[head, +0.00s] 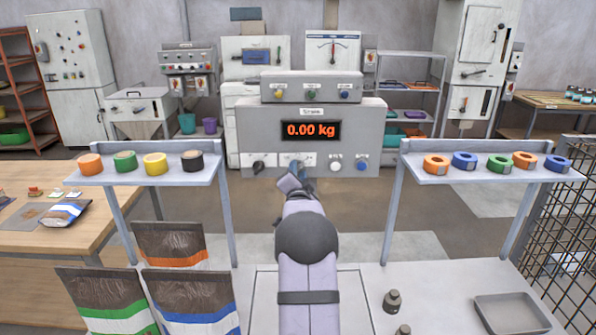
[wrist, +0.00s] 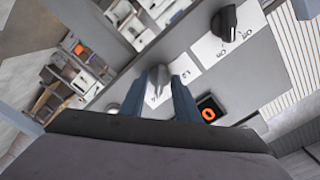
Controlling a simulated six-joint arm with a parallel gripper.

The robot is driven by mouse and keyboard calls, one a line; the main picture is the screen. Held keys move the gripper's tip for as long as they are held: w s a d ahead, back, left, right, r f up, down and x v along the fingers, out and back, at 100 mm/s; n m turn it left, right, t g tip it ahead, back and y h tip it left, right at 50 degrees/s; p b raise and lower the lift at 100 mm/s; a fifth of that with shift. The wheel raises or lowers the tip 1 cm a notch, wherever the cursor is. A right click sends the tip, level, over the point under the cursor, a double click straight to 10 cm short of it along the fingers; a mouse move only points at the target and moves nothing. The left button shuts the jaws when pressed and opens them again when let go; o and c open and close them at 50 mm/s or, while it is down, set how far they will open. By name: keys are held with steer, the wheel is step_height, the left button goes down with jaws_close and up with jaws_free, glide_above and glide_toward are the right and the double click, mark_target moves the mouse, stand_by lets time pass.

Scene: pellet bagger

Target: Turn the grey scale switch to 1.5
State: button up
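The grey scale switch (wrist: 157,82) is a pointed knob on a white dial plate in the wrist view. The two blue fingers of my gripper (wrist: 160,98) stand apart on either side of it; I cannot tell whether they touch it. The dial numbers are partly hidden by the fingers, so its setting is unclear. In the head view my gripper (head: 297,180) is in front of the scale housing (head: 225,130) and hides much of the switch. The scale display (head: 311,130) reads 0.00 kg.
A black knob (wrist: 223,20) is beside the grey switch; it also shows in the head view (head: 258,166). A white knob (head: 335,164) and a blue knob (head: 361,165) are to the right. Tape shelves (head: 148,176) (head: 486,178) flank my arm.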

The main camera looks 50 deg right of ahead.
steer(key=shift+c, duration=0.6)
jaws_close()
steer(key=shift+f+n+b, duration=0.1)
steer(key=shift+n+b, duration=0.2)
steer(key=shift+b, duration=0.35)
steer(key=shift+n+b, duration=4.6)
steer(key=shift+b, duration=0.35)
